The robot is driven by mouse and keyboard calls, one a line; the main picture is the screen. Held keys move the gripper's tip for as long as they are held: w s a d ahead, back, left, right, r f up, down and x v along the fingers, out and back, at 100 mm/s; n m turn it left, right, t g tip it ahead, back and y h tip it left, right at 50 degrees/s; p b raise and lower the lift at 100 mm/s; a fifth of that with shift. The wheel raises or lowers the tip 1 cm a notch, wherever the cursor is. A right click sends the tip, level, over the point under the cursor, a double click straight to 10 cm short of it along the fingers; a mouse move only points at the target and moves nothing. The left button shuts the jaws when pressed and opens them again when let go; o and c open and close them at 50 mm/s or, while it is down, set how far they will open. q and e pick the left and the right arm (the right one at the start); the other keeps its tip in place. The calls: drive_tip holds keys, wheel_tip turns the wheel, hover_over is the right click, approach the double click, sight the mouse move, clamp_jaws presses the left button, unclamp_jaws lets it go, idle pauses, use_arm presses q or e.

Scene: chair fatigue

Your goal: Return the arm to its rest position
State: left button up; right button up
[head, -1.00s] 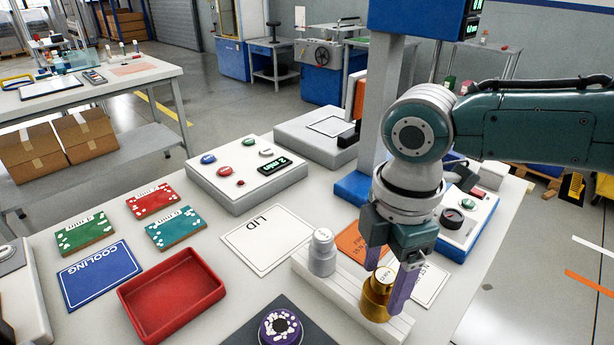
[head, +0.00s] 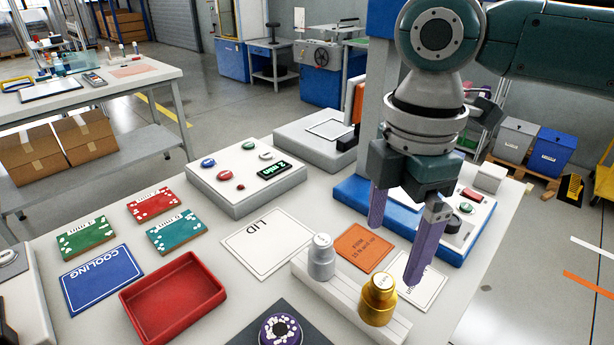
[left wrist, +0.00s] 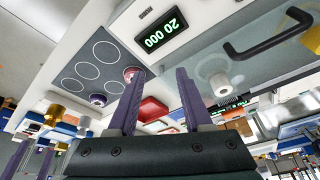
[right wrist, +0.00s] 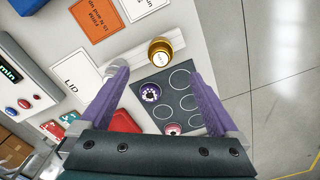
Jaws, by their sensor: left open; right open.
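My right gripper (head: 396,236) is open and empty above the table in the head view. It hangs above and behind the gold weight (head: 377,299), apart from it. The gold weight stands upright in a white rack, and a silver weight (head: 321,257) stands beside it. The right gripper's purple fingers (right wrist: 158,112) are spread in the right wrist view, with the gold weight (right wrist: 160,52) beyond them. My left gripper (left wrist: 158,100) is open and empty in the left wrist view; it does not show in the head view.
A red tray (head: 172,299), a blue COOLING card (head: 102,279) and a white LID card (head: 266,240) lie on the table. Several coloured boards lie behind the tray. A box with buttons (head: 246,175) and a blue-based machine (head: 450,240) stand at the back.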

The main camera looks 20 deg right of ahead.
drive_tip(key=shift+r, duration=0.65)
